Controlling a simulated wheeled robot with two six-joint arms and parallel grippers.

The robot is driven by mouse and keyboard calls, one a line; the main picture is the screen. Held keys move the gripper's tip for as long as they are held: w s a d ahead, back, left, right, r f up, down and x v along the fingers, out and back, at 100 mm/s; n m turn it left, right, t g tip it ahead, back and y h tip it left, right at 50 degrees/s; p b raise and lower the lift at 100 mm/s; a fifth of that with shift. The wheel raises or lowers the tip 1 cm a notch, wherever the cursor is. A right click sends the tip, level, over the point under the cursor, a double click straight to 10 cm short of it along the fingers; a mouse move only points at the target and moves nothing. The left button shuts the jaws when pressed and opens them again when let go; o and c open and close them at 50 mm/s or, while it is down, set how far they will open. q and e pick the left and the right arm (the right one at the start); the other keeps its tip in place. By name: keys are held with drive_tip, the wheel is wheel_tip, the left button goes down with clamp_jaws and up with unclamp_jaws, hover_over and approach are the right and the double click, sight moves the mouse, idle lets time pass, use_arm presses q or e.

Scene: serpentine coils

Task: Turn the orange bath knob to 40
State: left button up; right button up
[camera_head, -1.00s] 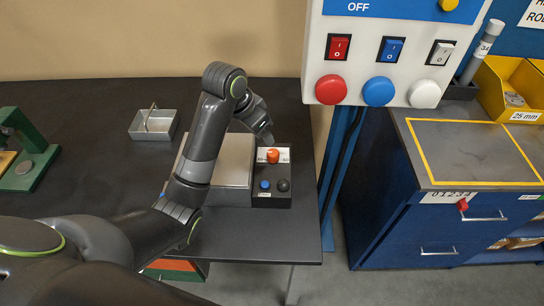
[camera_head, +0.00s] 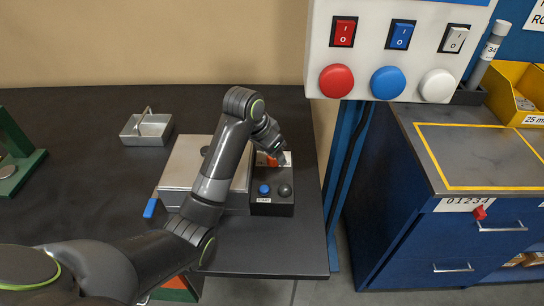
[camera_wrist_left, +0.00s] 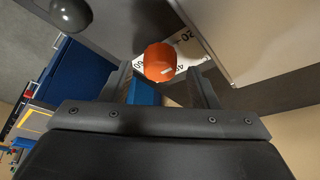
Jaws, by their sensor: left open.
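The orange bath knob (camera_head: 271,161) sits at the far end of the dark control panel (camera_head: 271,206), partly hidden by my left gripper (camera_head: 278,154) in the head view. In the left wrist view the orange knob (camera_wrist_left: 159,63) has a small white mark on its side. It stands on a white scale plate (camera_wrist_left: 187,50) with printed numbers; "20" is readable and the rest is partly hidden. My left gripper (camera_wrist_left: 160,78) is open, with one finger on each side of the knob's near side. Whether the fingers touch it cannot be told. My right gripper is not in view.
A silver bath box (camera_head: 175,160) stands left of the panel. A blue button (camera_head: 264,189) and a black knob (camera_head: 284,190) are on the panel's near part. A wire-handled metal tray (camera_head: 146,130) lies behind. A switch board (camera_head: 395,50) overhangs at the right.

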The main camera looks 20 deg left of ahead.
use_arm(q)
drive_tip(key=shift+w+d+f, duration=0.1)
drive_tip(key=shift+f, duration=0.3)
